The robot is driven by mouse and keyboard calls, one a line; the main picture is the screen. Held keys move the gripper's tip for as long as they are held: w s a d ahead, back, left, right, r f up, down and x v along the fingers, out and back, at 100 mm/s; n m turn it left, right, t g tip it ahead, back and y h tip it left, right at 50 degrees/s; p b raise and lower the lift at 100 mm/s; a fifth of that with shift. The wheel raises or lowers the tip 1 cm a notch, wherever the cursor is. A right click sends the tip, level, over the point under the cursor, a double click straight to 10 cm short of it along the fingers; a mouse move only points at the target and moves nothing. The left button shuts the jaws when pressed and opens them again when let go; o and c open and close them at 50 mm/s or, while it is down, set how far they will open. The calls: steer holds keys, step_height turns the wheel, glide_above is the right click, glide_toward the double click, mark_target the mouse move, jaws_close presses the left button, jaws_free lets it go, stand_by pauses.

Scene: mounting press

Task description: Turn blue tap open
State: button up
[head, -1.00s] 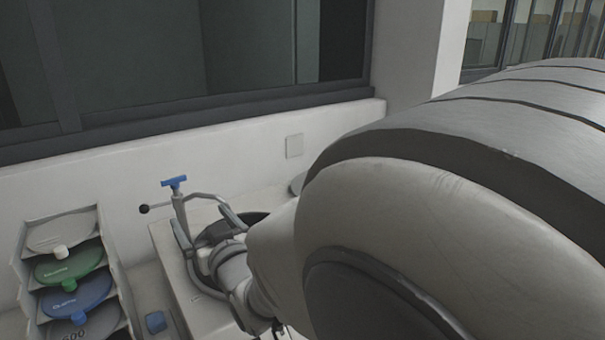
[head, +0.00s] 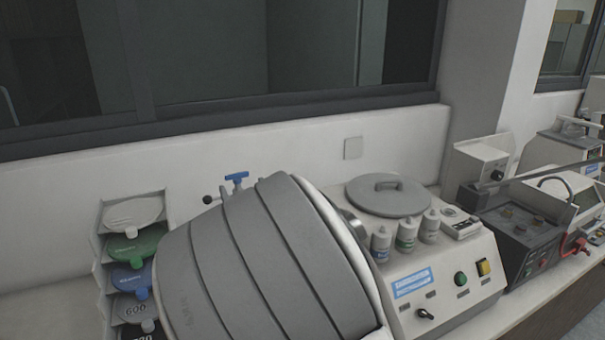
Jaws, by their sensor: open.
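The blue tap (head: 237,177) is a small T-shaped handle on top of a grey stem. It stands near the white wall, just left of the middle of the head view. Only its top shows above my large grey arm link, which covers its lower stem and mount. My gripper is not visible; the arm link fills the lower middle of the view. I cannot tell how far the gripper is from the tap.
A rack of coloured discs (head: 104,262) stands left of my arm. To the right are a machine with a round grey lid (head: 388,196), several small bottles (head: 406,232), and a dark control box (head: 524,228). A window is behind.

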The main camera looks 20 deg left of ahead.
mark_target(238, 176)
steer(key=shift+p+x, duration=0.45)
steer(key=shift+x, duration=2.15)
steer(key=c, duration=1.3)
